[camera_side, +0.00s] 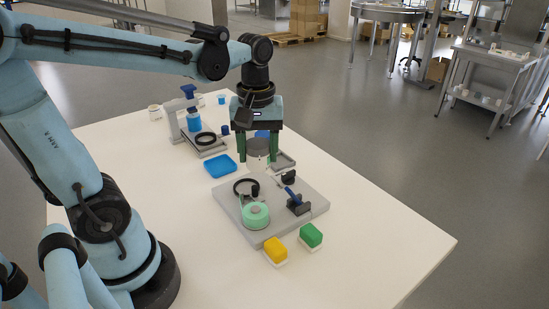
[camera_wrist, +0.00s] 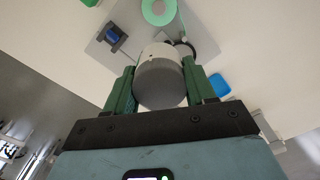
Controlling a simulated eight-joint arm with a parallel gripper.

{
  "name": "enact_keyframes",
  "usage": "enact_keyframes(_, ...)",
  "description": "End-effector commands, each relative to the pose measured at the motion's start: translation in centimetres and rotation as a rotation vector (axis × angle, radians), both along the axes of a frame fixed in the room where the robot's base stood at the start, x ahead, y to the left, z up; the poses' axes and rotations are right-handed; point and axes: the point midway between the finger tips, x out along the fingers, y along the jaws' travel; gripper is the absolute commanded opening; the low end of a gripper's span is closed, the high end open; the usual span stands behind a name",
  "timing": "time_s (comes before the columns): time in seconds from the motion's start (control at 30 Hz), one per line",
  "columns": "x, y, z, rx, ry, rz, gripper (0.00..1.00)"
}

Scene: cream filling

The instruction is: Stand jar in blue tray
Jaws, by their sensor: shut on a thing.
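My gripper (camera_side: 257,154) is shut on a grey and white jar (camera_side: 259,147), with one green finger on each side. The jar is also between the fingers in the wrist view (camera_wrist: 160,82). It looks roughly upright in the side view; whether it clears the table is hard to tell. The blue tray (camera_side: 220,166) lies flat on the white table, left of and a little nearer than the jar in the side view, and looks empty. Part of it shows right of the jar in the wrist view (camera_wrist: 219,85).
A grey board (camera_side: 295,221) with a mint-green round part (camera_side: 255,215) and a black ring stands in front. Yellow (camera_side: 275,250) and green (camera_side: 311,236) blocks lie before it. A grey station with a blue container (camera_side: 194,121) stands behind. The right of the table is clear.

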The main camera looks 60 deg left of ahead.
Motion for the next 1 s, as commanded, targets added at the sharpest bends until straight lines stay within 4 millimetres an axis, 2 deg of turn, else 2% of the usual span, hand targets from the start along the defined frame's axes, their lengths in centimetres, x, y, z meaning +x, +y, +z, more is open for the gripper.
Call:
enact_keyframes(0.03, 0.6, 1.7, -0.2, 0.0, 0.0, 0.082, 0.22)
enact_keyframes(0.2, 1.4, 6.3, -1.1, 0.001, 0.0, 0.311, 0.22)
enact_keyframes(0.4, 1.6, 9.3, -1.8, 0.001, 0.0, 0.448, 0.22)
enact_keyframes(0.57, 1.3, 11.5, -3.0, 0.001, 0.0, 0.47, 0.22)
enact_keyframes(0.8, 0.5, 16.5, -6.0, 0.001, 0.0, 0.468, 0.22)
enact_keyframes(1.0, 0.0, 19.8, -8.0, 0.001, 0.0, 0.463, 0.22)
